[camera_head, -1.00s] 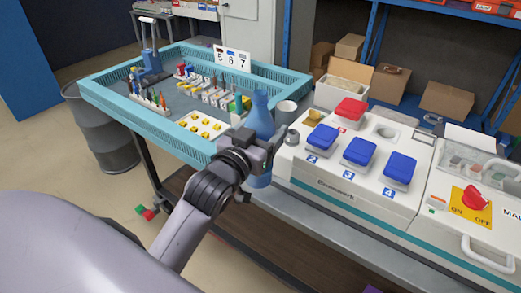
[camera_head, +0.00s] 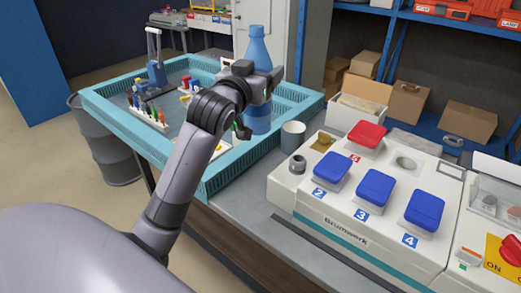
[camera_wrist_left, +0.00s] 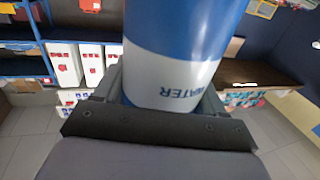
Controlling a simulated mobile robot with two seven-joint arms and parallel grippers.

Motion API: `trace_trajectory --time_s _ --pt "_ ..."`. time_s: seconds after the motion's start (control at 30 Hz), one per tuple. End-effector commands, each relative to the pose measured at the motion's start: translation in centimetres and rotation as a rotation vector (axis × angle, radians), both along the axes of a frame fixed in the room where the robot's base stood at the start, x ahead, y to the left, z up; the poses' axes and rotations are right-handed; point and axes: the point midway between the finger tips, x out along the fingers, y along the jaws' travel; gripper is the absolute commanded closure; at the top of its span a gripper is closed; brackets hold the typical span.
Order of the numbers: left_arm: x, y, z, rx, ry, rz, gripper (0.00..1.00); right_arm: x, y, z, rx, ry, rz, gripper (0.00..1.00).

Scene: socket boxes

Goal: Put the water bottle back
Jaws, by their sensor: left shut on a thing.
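The blue water bottle (camera_head: 257,118) is upright in my left gripper (camera_head: 262,84), which is shut around its middle. In the head view the bottle stands out in front of the teal tray's (camera_head: 222,172) right part, and it appears raised. In the left wrist view the bottle (camera_wrist_left: 185,45) fills the upper middle, with a white band reading "WATER", between the fingers. My right gripper is in neither view.
A grey cup (camera_head: 292,136) stands right of the bottle. The white machine (camera_head: 345,226) with blue lids (camera_head: 375,187) and a red lid (camera_head: 367,134) takes up the right. The tray holds small tools and parts. Shelves with boxes (camera_head: 408,102) stand behind.

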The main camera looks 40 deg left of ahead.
Motion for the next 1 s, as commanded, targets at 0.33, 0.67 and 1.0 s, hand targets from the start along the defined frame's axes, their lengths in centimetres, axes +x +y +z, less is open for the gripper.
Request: trace_trajectory --time_s 0.33,0.67,1.0 --pt "0.0 0.0 -9.2 -0.002 0.003 0.0 0.72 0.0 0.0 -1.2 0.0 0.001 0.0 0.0" --pt "0.0 0.0 -12.6 -0.001 -0.001 0.0 0.72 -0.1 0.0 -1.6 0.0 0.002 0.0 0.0" --pt "0.0 0.0 -16.4 0.002 -0.003 0.0 0.72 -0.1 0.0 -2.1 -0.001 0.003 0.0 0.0"
